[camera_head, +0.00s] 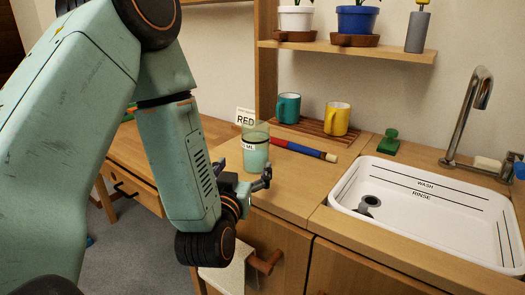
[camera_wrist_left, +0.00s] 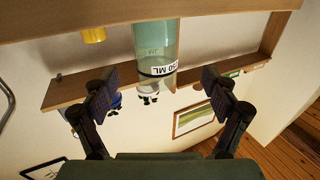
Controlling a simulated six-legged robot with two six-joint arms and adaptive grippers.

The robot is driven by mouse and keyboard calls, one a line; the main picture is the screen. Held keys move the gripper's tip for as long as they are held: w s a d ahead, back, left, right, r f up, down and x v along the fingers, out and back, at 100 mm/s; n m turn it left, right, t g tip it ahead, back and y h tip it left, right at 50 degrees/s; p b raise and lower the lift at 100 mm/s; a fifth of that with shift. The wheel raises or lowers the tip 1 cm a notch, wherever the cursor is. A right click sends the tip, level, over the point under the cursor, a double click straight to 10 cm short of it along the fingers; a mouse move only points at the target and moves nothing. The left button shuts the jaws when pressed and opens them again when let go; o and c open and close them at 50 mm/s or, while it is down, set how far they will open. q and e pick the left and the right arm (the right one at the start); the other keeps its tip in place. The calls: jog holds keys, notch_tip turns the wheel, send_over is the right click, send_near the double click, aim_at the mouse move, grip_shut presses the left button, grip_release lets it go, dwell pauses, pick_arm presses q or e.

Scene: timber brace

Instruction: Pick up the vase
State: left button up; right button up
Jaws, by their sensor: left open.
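The vase (camera_head: 256,155) is a clear cylinder with pale green liquid, a dark band and a white "ML" label. It stands upright on the wooden counter (camera_head: 295,185), near its left front part. My left gripper (camera_head: 256,184) is open and empty, low in front of the vase in the head view. In the left wrist view, which is upside down, the vase (camera_wrist_left: 155,50) shows ahead, between the directions of the two open fingers (camera_wrist_left: 158,95). I cannot tell the exact gap. My right gripper is not in view.
A "RED" card (camera_head: 245,117) stands behind the vase. A red and blue rod (camera_head: 303,150) lies close to its right. A teal mug (camera_head: 288,107) and a yellow mug (camera_head: 337,118) stand on a slatted rack behind. A white sink (camera_head: 430,205) is at the right.

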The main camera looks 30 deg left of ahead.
aim_at(252, 154)
pick_arm(q)
jog(key=shift+w+f, duration=0.1)
jog(key=shift+x, duration=1)
jog(key=shift+w+a+b, duration=0.1)
jog(key=shift+w+b, duration=0.35)
jog(key=shift+w, duration=0.15)
jog(key=b+x, duration=0.1)
jog(key=x, duration=0.3)
jog(key=shift+w+b, duration=0.3)
jog(key=shift+w, duration=0.15)
jog(key=shift+s+r, duration=0.1)
jog(key=shift+r, duration=0.15)
jog(key=shift+c, duration=0.4)
jog(key=shift+f, duration=0.1)
jog(key=c, duration=1.4)
